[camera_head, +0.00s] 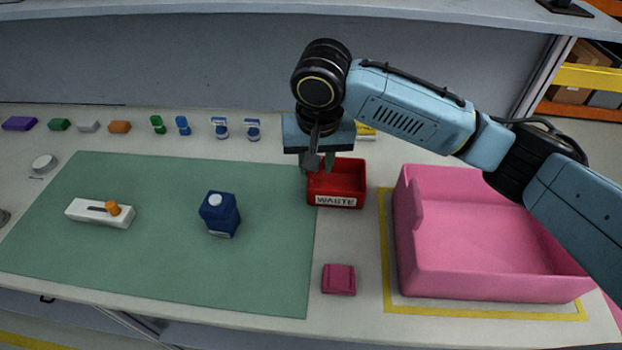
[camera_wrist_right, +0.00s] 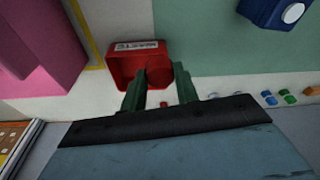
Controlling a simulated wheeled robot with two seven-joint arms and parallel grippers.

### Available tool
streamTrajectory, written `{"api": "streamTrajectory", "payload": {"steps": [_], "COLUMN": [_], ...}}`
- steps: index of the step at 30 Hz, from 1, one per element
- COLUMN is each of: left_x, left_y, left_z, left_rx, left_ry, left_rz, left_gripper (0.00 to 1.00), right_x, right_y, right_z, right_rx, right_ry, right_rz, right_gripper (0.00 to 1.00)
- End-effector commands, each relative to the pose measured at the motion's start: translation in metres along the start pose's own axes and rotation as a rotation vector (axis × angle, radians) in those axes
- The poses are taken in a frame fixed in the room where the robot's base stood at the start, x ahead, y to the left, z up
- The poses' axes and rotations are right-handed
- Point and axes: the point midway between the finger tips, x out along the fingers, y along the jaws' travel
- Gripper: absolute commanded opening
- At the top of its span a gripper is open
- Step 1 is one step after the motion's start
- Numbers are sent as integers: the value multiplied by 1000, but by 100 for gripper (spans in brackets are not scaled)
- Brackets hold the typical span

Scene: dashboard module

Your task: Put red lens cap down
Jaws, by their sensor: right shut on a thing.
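My right gripper (camera_head: 318,162) is over the back left part of the red waste bin (camera_head: 312,194) in the head view. In the right wrist view my right gripper (camera_wrist_right: 158,82) is shut on a dark red round piece, the red lens cap (camera_wrist_right: 159,75), held between the green fingertips. The cap overlaps the opening of the red waste bin (camera_wrist_right: 122,69) in that view. I cannot tell its exact height above the bin. In the head view the cap is hidden behind the gripper. My left gripper is not in view.
A pink tray (camera_head: 490,275) stands right of the bin inside a yellow outline. A pink block (camera_head: 338,279) lies in front of the bin. A green mat (camera_head: 150,250) holds a blue carton (camera_head: 219,214) and a white slider box (camera_head: 98,212). Several small parts line the back.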

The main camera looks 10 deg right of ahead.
Motion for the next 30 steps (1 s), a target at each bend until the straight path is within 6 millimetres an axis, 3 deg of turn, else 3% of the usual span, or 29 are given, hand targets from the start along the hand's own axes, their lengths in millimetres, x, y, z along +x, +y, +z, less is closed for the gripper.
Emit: {"api": "streamTrajectory", "payload": {"steps": [3,9,15,23,30], "left_x": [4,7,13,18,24], "left_y": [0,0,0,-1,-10], "left_z": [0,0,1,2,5], "left_rx": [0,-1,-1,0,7], "left_ry": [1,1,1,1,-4], "left_rz": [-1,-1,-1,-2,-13], "left_gripper": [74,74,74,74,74], "right_x": [19,40,74,103,137], "right_y": [24,52,58,58,59], "right_z": [-35,-64,-62,-57,-52], "right_rx": [94,174,182,182,182], "right_ry": [-4,-17,-20,-19,-17], "right_rz": [15,38,44,44,43], "right_gripper": [9,9,9,9,9]}}
